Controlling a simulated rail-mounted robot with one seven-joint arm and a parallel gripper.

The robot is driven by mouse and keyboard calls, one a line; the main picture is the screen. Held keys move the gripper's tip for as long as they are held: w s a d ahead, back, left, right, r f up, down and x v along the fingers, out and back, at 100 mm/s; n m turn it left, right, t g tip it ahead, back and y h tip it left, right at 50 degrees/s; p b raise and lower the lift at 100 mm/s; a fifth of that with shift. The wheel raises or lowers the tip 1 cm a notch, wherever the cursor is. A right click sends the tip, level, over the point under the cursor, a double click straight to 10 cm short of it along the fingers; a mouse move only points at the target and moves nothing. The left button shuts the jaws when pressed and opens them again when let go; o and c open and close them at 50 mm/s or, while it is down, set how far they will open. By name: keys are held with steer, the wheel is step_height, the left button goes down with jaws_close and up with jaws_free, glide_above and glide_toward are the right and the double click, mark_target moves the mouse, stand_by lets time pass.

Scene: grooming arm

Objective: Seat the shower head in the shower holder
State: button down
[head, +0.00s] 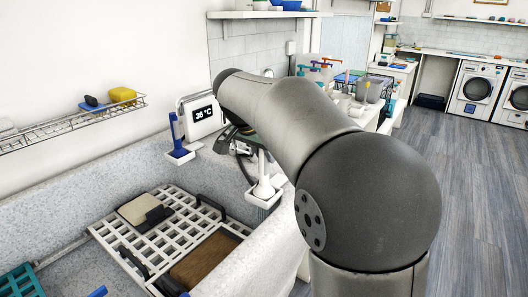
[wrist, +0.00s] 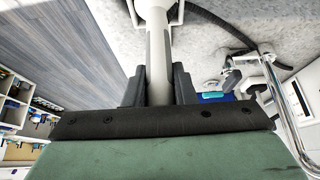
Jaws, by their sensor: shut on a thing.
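My gripper (wrist: 157,85) is shut on the white handle of the shower head (wrist: 158,45), with one dark finger on each side in the wrist view. In the head view the shower head (head: 263,184) hangs upright, wide end down, below my arm. Its wide end is at a white square holder (head: 264,200) on the tub's rim. It looks inside or just over the holder; I cannot tell if it touches the bottom. In the wrist view a white rim (wrist: 132,12) flanks the far end of the handle. My arm mostly hides the gripper in the head view.
A dark hose (head: 243,168) hangs beside the shower head. A blue-handled tool (head: 173,130) stands in another white holder (head: 181,157) to the left, near a 36 °C display (head: 203,114). A white grate (head: 190,227) lies in the tub. A metal rail (wrist: 287,110) shows in the wrist view.

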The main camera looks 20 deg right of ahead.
steer(key=c, duration=1.1)
jaws_free()
steer(key=shift+f, duration=0.1)
steer(key=p+v, duration=0.2)
steer(key=v, duration=1.5)
steer(key=shift+s+r, duration=0.1)
steer(key=shift+r, duration=0.15)
steer(key=s+d+f+n+g+y+p, duration=0.1)
steer(key=s+f+n+p, duration=0.1)
steer(key=s+f, duration=0.6)
steer(key=s+d+f+n+g+y+p, duration=0.1)
steer(key=s+f+n+y+p, duration=0.1)
steer(key=s+f+n, duration=0.3)
steer(key=s+d+f+n+g+y+p, duration=0.1)
steer(key=s+f+n+p, duration=0.2)
steer(key=s+f, duration=0.8)
steer(key=shift+s+d+f+n+y+p, duration=0.3)
steer(key=shift+s+f+y, duration=0.1)
steer(key=shift+s, duration=0.15)
